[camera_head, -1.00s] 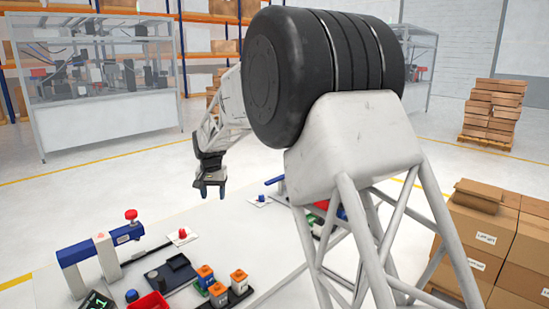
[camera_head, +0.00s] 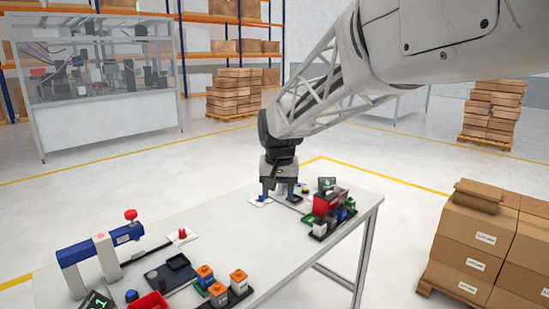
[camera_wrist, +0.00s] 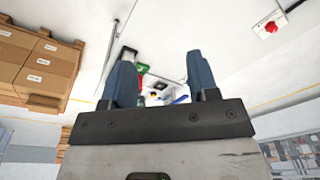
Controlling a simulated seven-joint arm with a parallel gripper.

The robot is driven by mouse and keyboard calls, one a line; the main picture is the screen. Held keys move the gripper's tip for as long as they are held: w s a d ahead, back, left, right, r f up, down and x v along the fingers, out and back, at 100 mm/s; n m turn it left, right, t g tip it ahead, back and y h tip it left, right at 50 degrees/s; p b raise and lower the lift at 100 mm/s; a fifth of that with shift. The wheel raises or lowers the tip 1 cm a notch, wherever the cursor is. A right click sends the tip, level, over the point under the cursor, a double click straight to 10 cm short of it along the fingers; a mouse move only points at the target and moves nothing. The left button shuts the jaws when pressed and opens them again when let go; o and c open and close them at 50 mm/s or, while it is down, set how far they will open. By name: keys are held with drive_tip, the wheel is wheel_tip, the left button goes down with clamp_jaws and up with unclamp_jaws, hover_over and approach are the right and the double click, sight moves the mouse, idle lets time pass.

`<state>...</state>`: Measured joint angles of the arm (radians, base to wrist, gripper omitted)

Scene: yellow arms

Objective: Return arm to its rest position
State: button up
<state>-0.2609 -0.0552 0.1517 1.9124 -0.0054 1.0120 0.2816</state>
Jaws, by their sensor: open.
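My gripper (camera_head: 278,189) is over the far part of the white table (camera_head: 225,222) in the head view, fingers pointing down. Its two blue-grey fingers are apart and nothing is between them. In the wrist view my gripper (camera_wrist: 160,75) also shows open, with the table items some way beyond the fingertips. A small blue item on a white plate (camera_head: 260,200) lies just left of the fingers. Whether the fingers touch the table cannot be told.
A red bin (camera_head: 325,203) with several small blocks stands right of my gripper. A blue and white press-like fixture (camera_head: 98,243), a dark tray (camera_head: 172,272) and orange-topped blocks (camera_head: 205,275) occupy the near left. Cardboard boxes (camera_head: 470,240) stand on the floor at right.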

drive_tip(key=s+d, duration=0.6)
drive_tip(key=s, duration=0.3)
drive_tip(key=s+d, duration=0.6)
drive_tip(key=s, duration=0.3)
drive_tip(key=s+d+f, duration=0.2)
drive_tip(key=s+f, duration=0.1)
drive_tip(key=s, duration=0.5)
drive_tip(key=s+d+f+t, duration=0.1)
drive_tip(key=s+d+f, duration=0.1)
drive_tip(key=s, duration=0.7)
drive_tip(key=shift+d+f, duration=0.4)
drive_tip(key=shift+d, duration=0.4)
drive_tip(key=shift+s, duration=0.1)
